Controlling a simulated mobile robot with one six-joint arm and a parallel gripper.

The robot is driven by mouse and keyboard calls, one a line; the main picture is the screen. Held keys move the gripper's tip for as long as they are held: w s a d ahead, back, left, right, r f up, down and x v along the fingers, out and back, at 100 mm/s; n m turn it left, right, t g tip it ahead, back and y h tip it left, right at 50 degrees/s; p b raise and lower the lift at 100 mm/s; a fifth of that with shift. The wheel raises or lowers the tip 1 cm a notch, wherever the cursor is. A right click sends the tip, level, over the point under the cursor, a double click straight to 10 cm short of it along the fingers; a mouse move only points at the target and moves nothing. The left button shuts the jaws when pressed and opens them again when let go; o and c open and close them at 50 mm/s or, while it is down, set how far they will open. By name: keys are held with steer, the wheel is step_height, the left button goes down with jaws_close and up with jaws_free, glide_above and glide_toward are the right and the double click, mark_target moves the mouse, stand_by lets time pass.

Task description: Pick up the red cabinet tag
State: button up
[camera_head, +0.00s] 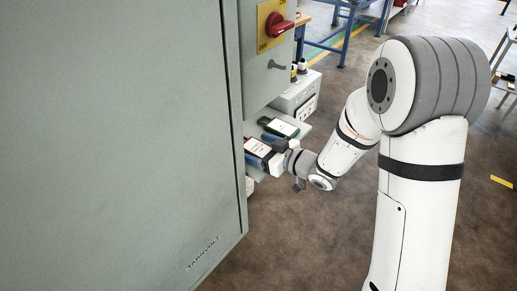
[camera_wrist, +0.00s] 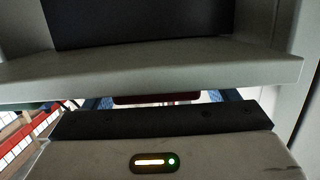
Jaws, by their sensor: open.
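The red cabinet tag (camera_head: 257,146), with a white label on its face, lies on a grey shelf beside the large cabinet in the head view. A dark red edge (camera_wrist: 150,99), seemingly the same tag, shows in the wrist view below a pale ledge. My gripper (camera_head: 261,151) is at the tag, with blue fingers on either side of it. In the wrist view the blue fingers of my gripper (camera_wrist: 162,99) stand apart, with the red edge between them. I cannot tell whether they touch it. The ledge and the gripper body hide most of the tag there.
A green tag (camera_head: 281,127) with a white label lies just behind the red one. The large grey cabinet (camera_head: 120,130) stands close on the left. A panel with a red rotary switch (camera_head: 279,25) hangs above the shelf. A pale ledge (camera_wrist: 150,65) crosses the wrist view close ahead.

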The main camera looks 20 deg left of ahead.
mark_target(263, 148)
steer(key=shift+c, duration=0.3)
steer(key=c, duration=1)
steer(key=shift+w+d+r, duration=0.15)
steer(key=shift+d+r, duration=0.05)
steer(key=shift+r, duration=0.3)
steer(key=r, duration=0.6)
steer(key=shift+w+d+r, duration=0.1)
steer(key=shift+w+d, duration=0.15)
steer(key=shift+d, duration=0.05)
steer(key=w+d, duration=1.2)
steer(key=d, duration=0.2)
steer(key=shift+d, duration=0.3)
